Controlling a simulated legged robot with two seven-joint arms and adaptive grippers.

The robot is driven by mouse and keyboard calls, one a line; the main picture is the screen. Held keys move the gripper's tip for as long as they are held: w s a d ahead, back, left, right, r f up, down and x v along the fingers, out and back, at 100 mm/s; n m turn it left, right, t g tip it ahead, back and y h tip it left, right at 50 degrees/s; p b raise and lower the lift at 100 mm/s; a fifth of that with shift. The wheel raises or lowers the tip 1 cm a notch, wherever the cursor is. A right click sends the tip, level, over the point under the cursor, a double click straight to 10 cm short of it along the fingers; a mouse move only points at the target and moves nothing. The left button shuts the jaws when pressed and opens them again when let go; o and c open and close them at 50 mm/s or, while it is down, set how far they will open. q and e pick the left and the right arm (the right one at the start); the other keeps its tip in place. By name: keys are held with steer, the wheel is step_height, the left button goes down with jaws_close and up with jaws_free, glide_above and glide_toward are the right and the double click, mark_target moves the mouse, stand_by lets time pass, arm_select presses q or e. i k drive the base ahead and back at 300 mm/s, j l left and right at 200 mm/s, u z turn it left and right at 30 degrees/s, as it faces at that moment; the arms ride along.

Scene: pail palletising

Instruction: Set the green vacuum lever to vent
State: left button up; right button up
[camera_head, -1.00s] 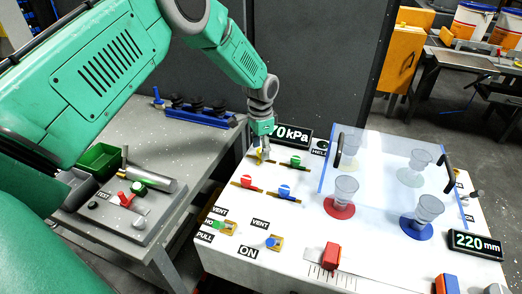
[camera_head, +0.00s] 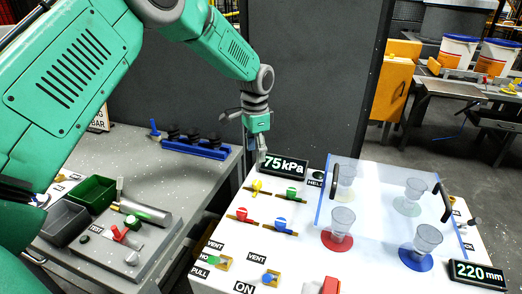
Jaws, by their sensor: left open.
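The green lever (camera_head: 291,191) has a round green knob on a brass-coloured base on the white bench top (camera_head: 310,250). It stands right of the yellow lever (camera_head: 257,186) and behind the blue lever (camera_head: 279,223). The red lever (camera_head: 241,214) is at the front left of this group. My left gripper (camera_head: 254,140) is open and empty, above and behind the yellow lever, left of the 75 kPa display (camera_head: 285,166). It is apart from the green lever. My right gripper is not in view.
A clear lid with black handles (camera_head: 340,180) covers several cups at right. Front switches with VENT labels (camera_head: 257,256) line the near edge. A 220 mm display (camera_head: 477,273) is at the right. A grey table (camera_head: 190,185) stands at left.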

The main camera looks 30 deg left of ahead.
mark_target(211, 259)
steer(key=k+j, duration=0.1)
steer(key=k, duration=0.4)
steer(key=k+j, duration=0.15)
steer(key=k, duration=0.35)
